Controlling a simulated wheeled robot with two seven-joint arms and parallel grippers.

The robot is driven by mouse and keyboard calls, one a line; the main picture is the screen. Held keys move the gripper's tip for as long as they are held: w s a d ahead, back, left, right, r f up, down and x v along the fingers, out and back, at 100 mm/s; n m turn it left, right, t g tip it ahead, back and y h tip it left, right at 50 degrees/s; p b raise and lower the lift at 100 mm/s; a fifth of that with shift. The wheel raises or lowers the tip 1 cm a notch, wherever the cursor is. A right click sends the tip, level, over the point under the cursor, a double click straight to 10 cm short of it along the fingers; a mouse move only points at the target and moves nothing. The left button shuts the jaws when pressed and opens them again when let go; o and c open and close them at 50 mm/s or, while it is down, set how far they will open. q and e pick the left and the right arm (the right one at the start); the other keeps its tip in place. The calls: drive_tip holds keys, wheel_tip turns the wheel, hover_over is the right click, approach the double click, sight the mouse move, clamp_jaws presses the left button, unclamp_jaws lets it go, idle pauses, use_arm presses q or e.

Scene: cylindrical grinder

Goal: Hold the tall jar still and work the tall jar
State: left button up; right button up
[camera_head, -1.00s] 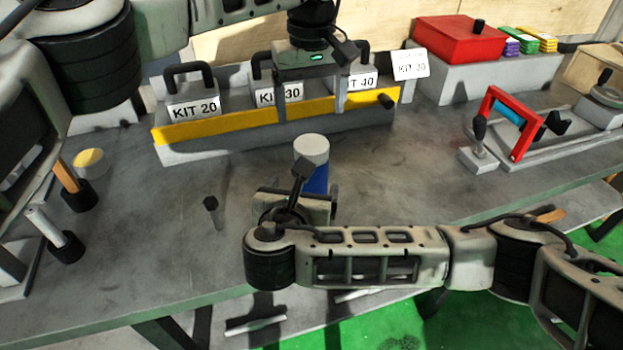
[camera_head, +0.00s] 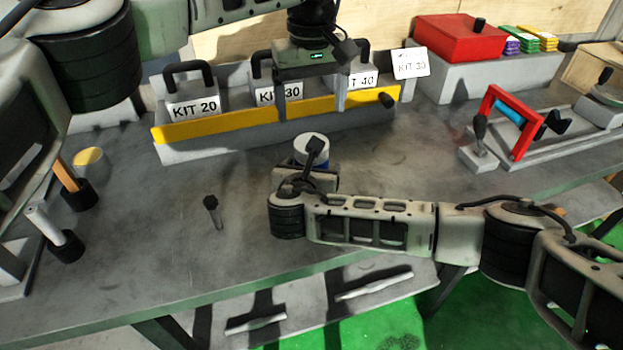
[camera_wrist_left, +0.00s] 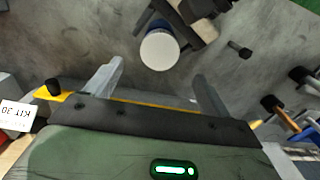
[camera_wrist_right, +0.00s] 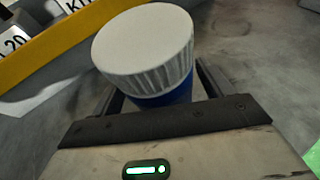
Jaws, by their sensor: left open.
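The tall jar (camera_head: 311,146) stands upright on the grey bench, with a white lid and a blue body. Its lid (camera_wrist_left: 160,51) shows beyond the fingertips in the left wrist view. My left gripper (camera_head: 311,108) is open and empty, pointing down above and behind the jar, in front of the kit rack. My right gripper (camera_head: 308,176) is low at the near side of the jar and hides most of its body. In the right wrist view the jar (camera_wrist_right: 150,60) stands between the spread fingers, with a small gap at the left finger.
The rack with the yellow front rail (camera_head: 215,127) holds kit boxes behind the jar. A red-framed fixture (camera_head: 520,125) and a red box (camera_head: 460,40) stand to the right. The bench between is bare.

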clamp_jaws()
use_arm(q)
drive_tip(key=shift+d, duration=0.15)
drive_tip(key=shift+s, duration=0.1)
drive_tip(key=shift+f, duration=0.5)
wheel_tip(320, 180, down, 7)
